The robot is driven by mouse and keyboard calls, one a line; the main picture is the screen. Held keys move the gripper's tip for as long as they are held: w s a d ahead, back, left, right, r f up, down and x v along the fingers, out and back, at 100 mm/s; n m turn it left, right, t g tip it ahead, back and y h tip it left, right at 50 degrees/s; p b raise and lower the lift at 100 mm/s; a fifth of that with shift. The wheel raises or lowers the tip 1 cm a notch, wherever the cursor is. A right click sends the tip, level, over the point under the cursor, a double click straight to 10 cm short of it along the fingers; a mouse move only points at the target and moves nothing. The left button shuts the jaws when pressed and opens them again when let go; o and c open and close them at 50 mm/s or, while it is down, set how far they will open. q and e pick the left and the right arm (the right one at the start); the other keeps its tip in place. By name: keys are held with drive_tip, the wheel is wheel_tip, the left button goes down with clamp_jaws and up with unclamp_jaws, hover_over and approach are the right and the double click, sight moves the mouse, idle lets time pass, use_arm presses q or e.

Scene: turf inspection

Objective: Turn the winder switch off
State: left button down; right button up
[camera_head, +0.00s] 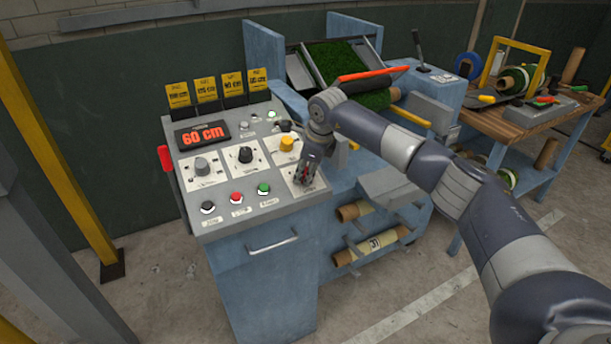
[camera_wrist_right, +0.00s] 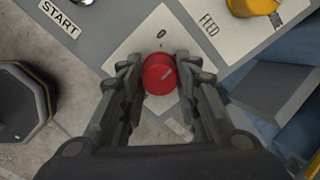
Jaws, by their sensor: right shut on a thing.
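A round red knob (camera_wrist_right: 158,73) sits on a white plate (camera_wrist_right: 150,40) in the right wrist view. I take it for the winder switch; no winder label can be read. A "0" mark is on the plate beyond it, and the pale line on the knob slants to the upper right. My right gripper (camera_wrist_right: 159,78) is shut on the knob, one finger on each side. In the head view my right gripper (camera_head: 306,170) is over the lower right corner of the control panel (camera_head: 228,221) and mostly hides the knob. My left gripper is not in view.
A yellow knob (camera_head: 287,143) marked FEED is close by, with a black knob (camera_head: 245,155) and a grey knob (camera_head: 201,166) further left. Black, red (camera_head: 236,197) and green (camera_head: 263,188) buttons line the panel's front. A display (camera_head: 203,134) reads 60 cm.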

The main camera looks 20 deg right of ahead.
drive_tip(key=n+b, duration=0.1)
drive_tip(key=n, duration=0.2)
drive_tip(key=shift+n, duration=0.4)
drive_tip(key=shift+n+b, duration=0.35)
drive_tip(key=shift+n, duration=1.55)
drive_tip(key=o, duration=1.1)
drive_tip(key=shift+c, duration=0.2)
drive_tip(key=shift+r, duration=0.2)
drive_tip(key=v, duration=1.1)
drive_tip(key=shift+r, duration=0.4)
